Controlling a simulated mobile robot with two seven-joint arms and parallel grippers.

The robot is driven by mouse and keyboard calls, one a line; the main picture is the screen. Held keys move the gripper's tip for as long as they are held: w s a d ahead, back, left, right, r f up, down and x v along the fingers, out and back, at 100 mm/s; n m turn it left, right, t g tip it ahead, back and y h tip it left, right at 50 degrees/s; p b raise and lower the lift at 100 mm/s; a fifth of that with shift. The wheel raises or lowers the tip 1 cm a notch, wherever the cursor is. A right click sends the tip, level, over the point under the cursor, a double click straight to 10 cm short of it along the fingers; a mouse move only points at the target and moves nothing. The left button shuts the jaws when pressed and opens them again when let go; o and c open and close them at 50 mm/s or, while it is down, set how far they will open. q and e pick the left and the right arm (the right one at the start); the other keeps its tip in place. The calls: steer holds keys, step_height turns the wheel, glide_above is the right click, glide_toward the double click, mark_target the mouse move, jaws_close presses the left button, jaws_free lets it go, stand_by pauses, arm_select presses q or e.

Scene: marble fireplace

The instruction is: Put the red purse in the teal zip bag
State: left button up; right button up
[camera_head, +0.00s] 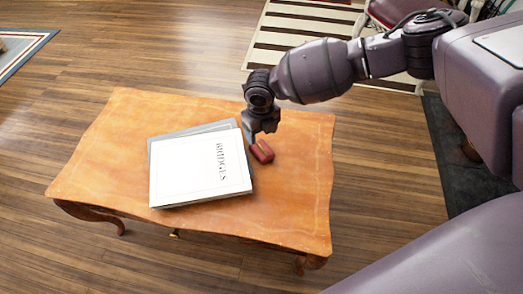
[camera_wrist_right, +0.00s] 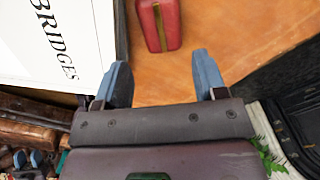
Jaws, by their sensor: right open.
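The red purse (camera_head: 263,153) lies on the wooden table, just right of the white book. In the right wrist view the purse (camera_wrist_right: 171,25) shows a gold strip along its middle, and its upper end is cut off by the frame. My right gripper (camera_head: 251,141) is over the table close to the purse. In the right wrist view its two blue fingers (camera_wrist_right: 163,62) are spread apart with nothing between them, and the purse lies beyond the fingertips. I cannot make out the teal zip bag in either view. My left gripper is not in view.
The table (camera_head: 105,150) has a curved edge. A white book (camera_head: 185,170) marked BRIDGES lies on a grey one (camera_head: 222,125), close beside the purse. The table's left and right parts are bare. A striped rug (camera_head: 275,40) lies behind on the wood floor.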

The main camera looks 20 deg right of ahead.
mark_target(262, 149)
step_height(262, 149, down, 10)
steer(key=b, duration=0.2)
steer(key=shift+s+r+b, duration=0.1)
steer(key=shift+r+b, duration=0.1)
steer(key=shift+b, duration=0.2)
steer(key=shift+r, duration=0.2)
steer(key=c, duration=0.7)
